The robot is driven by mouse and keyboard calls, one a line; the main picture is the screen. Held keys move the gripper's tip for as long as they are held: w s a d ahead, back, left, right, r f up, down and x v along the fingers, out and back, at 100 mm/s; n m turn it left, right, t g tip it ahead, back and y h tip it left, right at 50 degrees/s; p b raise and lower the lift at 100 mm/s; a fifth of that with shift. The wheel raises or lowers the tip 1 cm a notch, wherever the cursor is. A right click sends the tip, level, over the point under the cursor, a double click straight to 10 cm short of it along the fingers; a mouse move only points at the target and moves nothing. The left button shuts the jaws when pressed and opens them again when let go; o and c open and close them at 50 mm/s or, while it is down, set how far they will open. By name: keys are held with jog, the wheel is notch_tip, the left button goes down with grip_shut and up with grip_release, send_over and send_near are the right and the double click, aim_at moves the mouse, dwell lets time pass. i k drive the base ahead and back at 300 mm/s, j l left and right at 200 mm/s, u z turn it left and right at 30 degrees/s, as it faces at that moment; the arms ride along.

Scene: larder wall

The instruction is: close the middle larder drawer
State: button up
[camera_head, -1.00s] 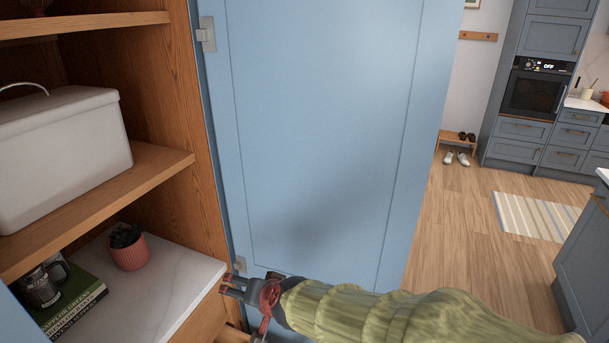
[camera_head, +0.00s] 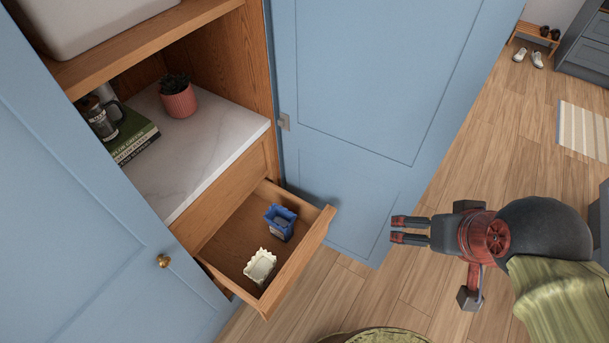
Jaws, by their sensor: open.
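A wooden larder drawer (camera_head: 296,264) stands pulled out below the marble shelf of the larder. It holds a blue container (camera_head: 281,222) and a white scalloped container (camera_head: 260,266). A closed wooden drawer front (camera_head: 222,187) shows just above it, under the marble. Any drawer further down is hidden. My gripper (camera_head: 398,229) is to the right of the open drawer, in front of the blue door, with its red-tipped fingers pointing left. It is open, empty and apart from the drawer.
The right blue larder door (camera_head: 370,80) stands open behind my gripper. The left blue door (camera_head: 95,200), with a brass knob (camera_head: 164,261), is at the left. The marble shelf (camera_head: 205,150) bears a potted plant (camera_head: 179,99) and books (camera_head: 131,136). A round rug (camera_head: 375,336) lies below.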

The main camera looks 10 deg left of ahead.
aim_at(226, 256)
jog(key=u, duration=1)
